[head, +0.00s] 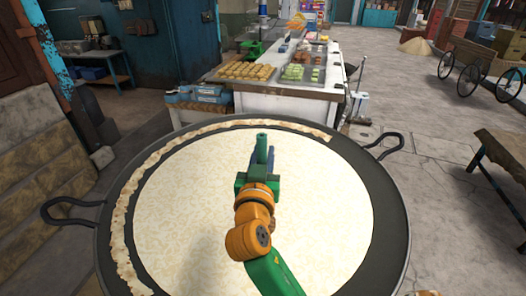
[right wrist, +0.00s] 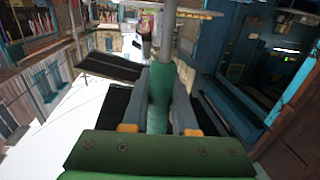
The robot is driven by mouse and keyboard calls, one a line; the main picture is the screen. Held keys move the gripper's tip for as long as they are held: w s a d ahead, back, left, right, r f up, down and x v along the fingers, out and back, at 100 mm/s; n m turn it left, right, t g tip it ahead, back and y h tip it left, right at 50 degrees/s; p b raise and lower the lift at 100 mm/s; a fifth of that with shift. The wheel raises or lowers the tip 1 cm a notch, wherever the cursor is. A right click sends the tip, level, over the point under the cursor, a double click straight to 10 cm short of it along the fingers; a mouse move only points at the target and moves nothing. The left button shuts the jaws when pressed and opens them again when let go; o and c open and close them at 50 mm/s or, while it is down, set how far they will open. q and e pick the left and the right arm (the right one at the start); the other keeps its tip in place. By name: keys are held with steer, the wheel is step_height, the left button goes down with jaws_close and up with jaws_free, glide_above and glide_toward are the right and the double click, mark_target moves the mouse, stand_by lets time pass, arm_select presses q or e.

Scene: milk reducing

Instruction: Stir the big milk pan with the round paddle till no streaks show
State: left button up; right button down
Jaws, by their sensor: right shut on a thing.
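The big pan (head: 388,190) is wide, dark and round, with a loop handle on each side. Cream-coloured milk (head: 185,205) fills it, with a faint paler mottling across the surface. A browned crust (head: 122,215) runs along the left and far rim. My right gripper (head: 261,165) is over the middle of the pan. In the right wrist view, its jaws (right wrist: 160,115) are shut on the green handle of the paddle (right wrist: 158,95), and a grey shaft extends beyond the handle. The paddle's round end cannot be made out. My left gripper is not in view.
A white counter (head: 285,103) with trays of sweets (head: 250,71) stands just beyond the pan. A stone block wall (head: 40,150) is at the left. A wooden bench (head: 505,150) and a wheeled cart (head: 480,68) are at the right. Open floor lies right of the pan.

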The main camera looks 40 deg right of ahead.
steer(key=v, duration=0.2)
steer(key=shift+s+a+f, duration=0.1)
steer(key=shift+s+f, duration=0.15)
steer(key=shift+s, duration=0.15)
arm_select(q)
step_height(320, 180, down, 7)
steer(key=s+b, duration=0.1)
steer(key=b, duration=0.5)
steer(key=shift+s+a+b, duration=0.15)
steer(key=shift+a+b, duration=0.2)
steer(key=shift+b, duration=0.05)
arm_select(e)
step_height(320, 180, down, 7)
steer(key=shift+w+d+f, duration=0.2)
steer(key=shift+w+d, duration=0.15)
steer(key=shift+w, duration=0.05)
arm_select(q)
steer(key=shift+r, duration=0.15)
arm_select(e)
steer(key=shift+w+d, duration=0.1)
steer(key=shift+d, duration=0.05)
